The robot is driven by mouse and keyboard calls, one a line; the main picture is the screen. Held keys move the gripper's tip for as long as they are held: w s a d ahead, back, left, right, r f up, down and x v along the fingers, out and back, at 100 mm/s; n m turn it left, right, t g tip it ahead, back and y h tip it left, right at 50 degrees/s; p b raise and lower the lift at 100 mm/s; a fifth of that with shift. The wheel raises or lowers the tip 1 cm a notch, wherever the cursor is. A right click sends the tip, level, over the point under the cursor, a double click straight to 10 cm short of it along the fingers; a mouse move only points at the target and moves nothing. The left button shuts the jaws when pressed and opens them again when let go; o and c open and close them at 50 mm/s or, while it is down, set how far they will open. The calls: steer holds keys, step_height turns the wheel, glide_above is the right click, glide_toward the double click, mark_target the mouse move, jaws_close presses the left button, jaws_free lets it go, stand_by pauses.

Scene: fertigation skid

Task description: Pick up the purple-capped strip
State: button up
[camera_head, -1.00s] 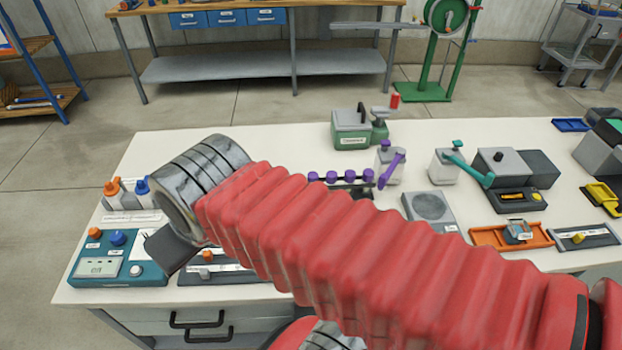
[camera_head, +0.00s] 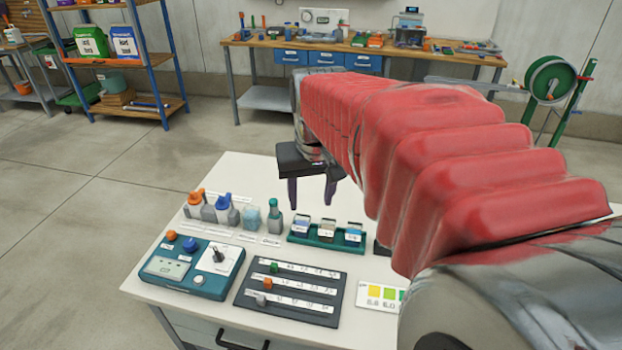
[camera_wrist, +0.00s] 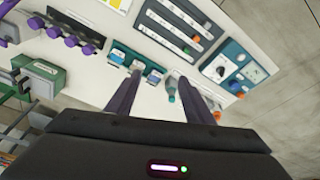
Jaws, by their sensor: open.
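The purple-capped strip (camera_wrist: 68,40) shows in the wrist view at the upper left, as a row of several purple caps on a dark holder. In the head view it is not seen; my red-sleeved arm covers that part of the bench. My gripper (camera_head: 310,206) is open and empty, pointing down above the bench behind the teal holder. In the wrist view my gripper (camera_wrist: 160,77) has its two dark fingers apart, well to the right of the strip.
A teal holder (camera_head: 300,240) with three small boxes stands in front of my gripper. Capped bottles (camera_head: 275,217) stand left of it. A teal control box (camera_head: 190,265) and dark slider panel (camera_head: 290,292) lie at the front. A green box (camera_wrist: 40,75) is near the strip.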

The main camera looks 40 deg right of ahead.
steer(key=s+d+f+m+g, duration=0.1)
steer(key=d+f+m, duration=0.1)
steer(key=d, duration=1)
steer(key=d+f+m+g+y, duration=0.1)
steer(key=d+f+m, duration=0.2)
steer(key=d, duration=0.9)
step_height(320, 180, down, 2)
steer(key=shift+s+d+f+g, duration=0.15)
steer(key=shift+s+d+g, duration=0.1)
steer(key=shift+s+g, duration=0.1)
step_height(320, 180, down, 9)
steer(key=shift+r, duration=0.2)
steer(key=shift+s+d+f, duration=0.1)
steer(key=shift+f, duration=1.25)
steer(key=shift+s+d+f, duration=0.1)
steer(key=shift+f, duration=1.2)
